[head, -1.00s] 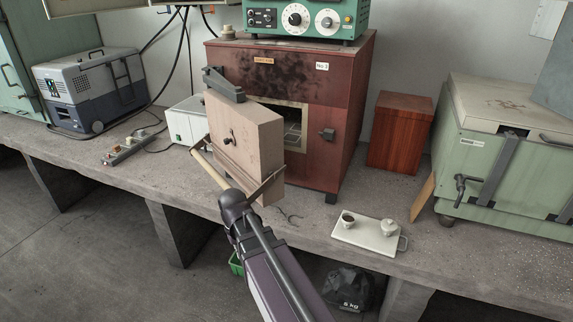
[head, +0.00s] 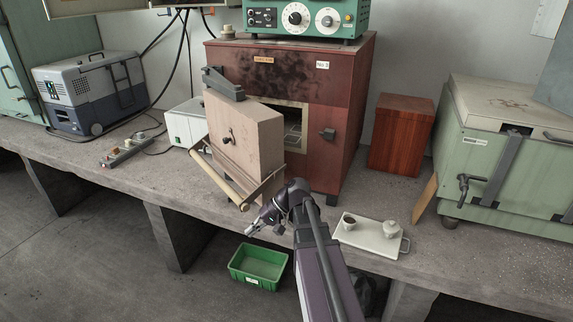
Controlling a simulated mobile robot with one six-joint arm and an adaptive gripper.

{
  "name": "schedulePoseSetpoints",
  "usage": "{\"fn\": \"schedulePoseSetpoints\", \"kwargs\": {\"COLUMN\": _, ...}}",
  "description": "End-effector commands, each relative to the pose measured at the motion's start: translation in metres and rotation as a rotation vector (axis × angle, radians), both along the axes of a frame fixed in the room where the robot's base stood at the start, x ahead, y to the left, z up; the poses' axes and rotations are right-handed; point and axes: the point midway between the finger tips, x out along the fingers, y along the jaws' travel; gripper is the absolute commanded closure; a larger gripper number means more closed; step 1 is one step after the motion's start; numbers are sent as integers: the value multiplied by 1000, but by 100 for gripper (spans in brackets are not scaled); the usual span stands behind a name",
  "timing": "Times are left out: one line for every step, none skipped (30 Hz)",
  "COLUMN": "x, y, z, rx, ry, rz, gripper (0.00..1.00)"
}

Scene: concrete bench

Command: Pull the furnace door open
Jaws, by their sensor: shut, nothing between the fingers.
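The furnace (head: 338,120) is a dark red box on the bench with soot above its opening. Its thick beige door (head: 243,140) stands swung out on the left side, and part of the lit-framed opening (head: 292,122) shows behind it. A pale bar handle (head: 218,180) on metal brackets runs along the door's outer face. My gripper (head: 251,232) is shut and empty, below and to the right of the handle, apart from the door and in front of the bench edge.
A tray (head: 350,238) with two small crucibles lies on the bench right of my arm. A green bin (head: 257,283) is on the floor below. A red-brown box (head: 402,135) and a green chest (head: 500,165) stand to the right.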

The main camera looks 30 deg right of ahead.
Motion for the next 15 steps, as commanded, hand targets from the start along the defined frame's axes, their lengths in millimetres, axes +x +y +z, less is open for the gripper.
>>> {"fn": "schedulePoseSetpoints", "kwargs": {"x": 9, "y": -14, "z": 4, "rx": 43, "ry": -13, "rz": -23, "gripper": 100}}
{"fn": "schedulePoseSetpoints", "kwargs": {"x": 12, "y": -21, "z": 7, "rx": 69, "ry": -22, "rz": -33, "gripper": 100}}
{"fn": "schedulePoseSetpoints", "kwargs": {"x": 16, "y": -30, "z": 12, "rx": 104, "ry": -35, "rz": -49, "gripper": 100}}
{"fn": "schedulePoseSetpoints", "kwargs": {"x": 19, "y": -37, "z": 15, "rx": 130, "ry": -45, "rz": -59, "gripper": 100}}
{"fn": "schedulePoseSetpoints", "kwargs": {"x": 22, "y": -44, "z": 19, "rx": 155, "ry": -55, "rz": -71, "gripper": 100}}
{"fn": "schedulePoseSetpoints", "kwargs": {"x": 25, "y": -53, "z": 24, "rx": 188, "ry": -69, "rz": -85, "gripper": 100}}
{"fn": "schedulePoseSetpoints", "kwargs": {"x": 28, "y": -60, "z": 28, "rx": 213, "ry": -81, "rz": -95, "gripper": 100}}
{"fn": "schedulePoseSetpoints", "kwargs": {"x": 30, "y": -68, "z": 31, "rx": 237, "ry": -92, "rz": -105, "gripper": 100}}
{"fn": "schedulePoseSetpoints", "kwargs": {"x": 32, "y": -77, "z": 36, "rx": 267, "ry": -106, "rz": -118, "gripper": 100}}
{"fn": "schedulePoseSetpoints", "kwargs": {"x": 34, "y": -84, "z": 40, "rx": 289, "ry": -118, "rz": -127, "gripper": 100}}
{"fn": "schedulePoseSetpoints", "kwargs": {"x": 35, "y": -91, "z": 43, "rx": 309, "ry": -128, "rz": -135, "gripper": 100}}
{"fn": "schedulePoseSetpoints", "kwargs": {"x": 37, "y": -101, "z": 48, "rx": 337, "ry": -144, "rz": -147, "gripper": 100}}
{"fn": "schedulePoseSetpoints", "kwargs": {"x": 38, "y": -108, "z": 52, "rx": 356, "ry": -154, "rz": -156, "gripper": 100}}
{"fn": "schedulePoseSetpoints", "kwargs": {"x": 41, "y": -116, "z": 57, "rx": 372, "ry": -165, "rz": -166, "gripper": 100}}
{"fn": "schedulePoseSetpoints", "kwargs": {"x": 43, "y": -127, "z": 63, "rx": 393, "ry": -181, "rz": -179, "gripper": 100}}
